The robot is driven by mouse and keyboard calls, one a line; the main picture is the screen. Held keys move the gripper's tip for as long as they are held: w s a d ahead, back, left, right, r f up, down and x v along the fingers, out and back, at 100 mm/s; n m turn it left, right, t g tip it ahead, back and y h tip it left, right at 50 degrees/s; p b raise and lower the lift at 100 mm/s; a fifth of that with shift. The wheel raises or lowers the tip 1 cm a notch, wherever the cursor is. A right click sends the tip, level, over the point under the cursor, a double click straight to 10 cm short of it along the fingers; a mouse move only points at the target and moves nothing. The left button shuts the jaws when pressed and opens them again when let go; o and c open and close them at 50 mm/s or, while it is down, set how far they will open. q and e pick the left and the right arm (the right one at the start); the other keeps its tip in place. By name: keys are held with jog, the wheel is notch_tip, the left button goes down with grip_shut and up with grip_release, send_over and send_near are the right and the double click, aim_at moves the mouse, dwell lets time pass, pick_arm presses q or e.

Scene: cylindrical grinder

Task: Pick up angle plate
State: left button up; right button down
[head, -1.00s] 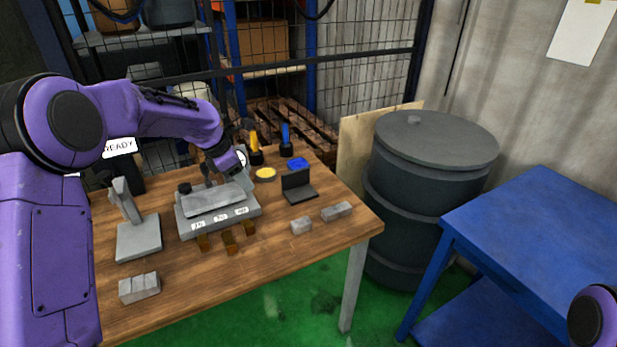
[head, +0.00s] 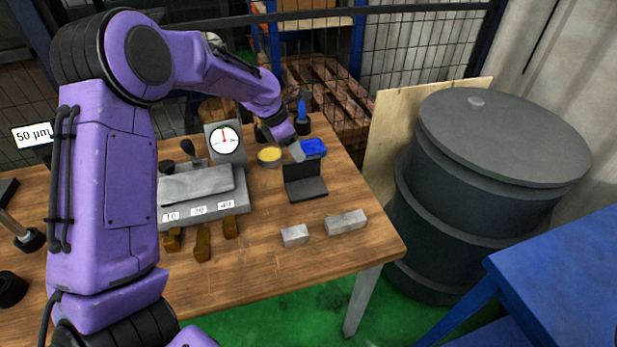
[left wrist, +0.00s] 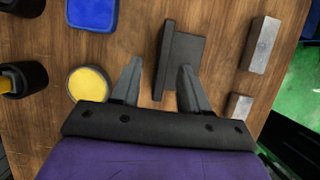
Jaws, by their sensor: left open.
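The angle plate (head: 308,189) is a dark L-shaped piece on the wooden table, with a flat base and an upright wall at its back. My left gripper (head: 296,150) is above and just behind it in the head view, pointing down. In the left wrist view the gripper's two fingers (left wrist: 161,68) are spread, with nothing held. The angle plate (left wrist: 187,50) lies ahead of them there, its upright wall between the finger lines. The right finger overlaps the near part of its base. I cannot tell the height gap. My right gripper is not in view.
A yellow round pad (head: 269,156) and a blue block (head: 313,147) lie close behind the plate. Two grey blocks (head: 294,235) (head: 346,222) are in front. A dial gauge (head: 224,140) and labelled grey fixture (head: 195,190) stand left. A blue table (head: 560,285) is at right.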

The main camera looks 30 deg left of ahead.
aim_at(303, 163)
pick_arm(q)
jog(key=shift+s+d+f, duration=0.2)
jog(key=shift+s+f, duration=0.3)
jog(key=shift+s+d+f, duration=0.2)
jog(key=shift+s+f, duration=0.25)
jog(key=w+f, duration=0.2)
jog(key=f, duration=0.1)
jog(key=w+f, duration=0.1)
jog(key=shift+w+d+f, duration=0.15)
jog(key=shift+w+d, duration=0.15)
jog(key=shift+w, duration=0.05)
jog(key=shift+s+r, duration=0.5)
jog(key=shift+s, duration=0.15)
jog(key=shift+w+f+p, duration=0.3)
jog(key=shift+s, duration=0.1)
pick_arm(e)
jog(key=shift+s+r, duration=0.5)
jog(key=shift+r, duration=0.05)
pick_arm(q)
jog(key=shift+r, duration=0.1)
jog(key=shift+f+p, duration=0.2)
jog(key=shift+p, duration=0.3)
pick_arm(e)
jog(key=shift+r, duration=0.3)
